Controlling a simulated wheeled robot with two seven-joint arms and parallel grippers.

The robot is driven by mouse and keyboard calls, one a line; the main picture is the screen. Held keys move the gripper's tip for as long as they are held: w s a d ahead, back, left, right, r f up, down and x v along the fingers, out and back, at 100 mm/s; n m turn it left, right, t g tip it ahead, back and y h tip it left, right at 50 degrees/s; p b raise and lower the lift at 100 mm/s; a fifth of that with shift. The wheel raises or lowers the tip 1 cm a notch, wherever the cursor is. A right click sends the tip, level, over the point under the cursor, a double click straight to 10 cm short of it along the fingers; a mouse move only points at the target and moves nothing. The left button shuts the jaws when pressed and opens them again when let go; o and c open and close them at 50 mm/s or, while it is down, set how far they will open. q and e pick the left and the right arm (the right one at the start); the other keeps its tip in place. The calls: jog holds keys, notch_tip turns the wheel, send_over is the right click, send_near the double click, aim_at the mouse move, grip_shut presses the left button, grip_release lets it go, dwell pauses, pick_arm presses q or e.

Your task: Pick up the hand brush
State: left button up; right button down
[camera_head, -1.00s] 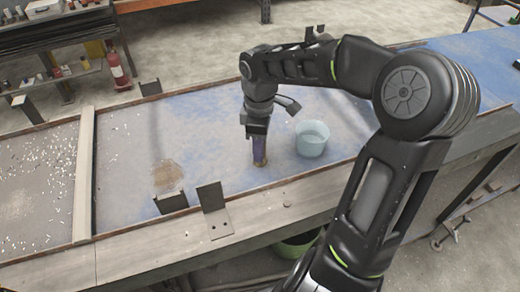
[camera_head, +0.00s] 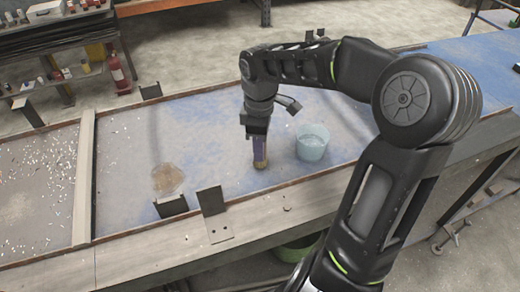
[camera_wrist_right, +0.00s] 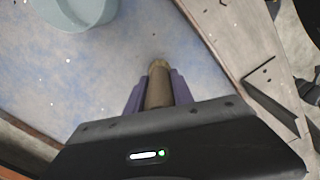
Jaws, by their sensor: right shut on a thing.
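The hand brush shows as a tan-brown, rounded piece (camera_head: 260,164) at the tips of my right gripper (camera_head: 261,150), over the blue, worn tabletop. In the right wrist view, the brown brush (camera_wrist_right: 158,84) sits between the two purple fingers of the right gripper (camera_wrist_right: 157,93), which are shut on it. Most of the brush is hidden by the fingers and the gripper body. I cannot tell whether its lower end touches the table. My left gripper is not in view.
A pale blue bucket (camera_head: 312,141) stands just right of the gripper. A brown patch (camera_head: 167,180) lies to the left. Dark metal brackets (camera_head: 211,201) stand along the near wooden edge. A wooden strip (camera_head: 84,175) divides off a debris-strewn area at left.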

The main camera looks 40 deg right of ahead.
notch_tip(320, 180, up, 9)
jog(key=shift+f, duration=0.1)
dwell(0.7)
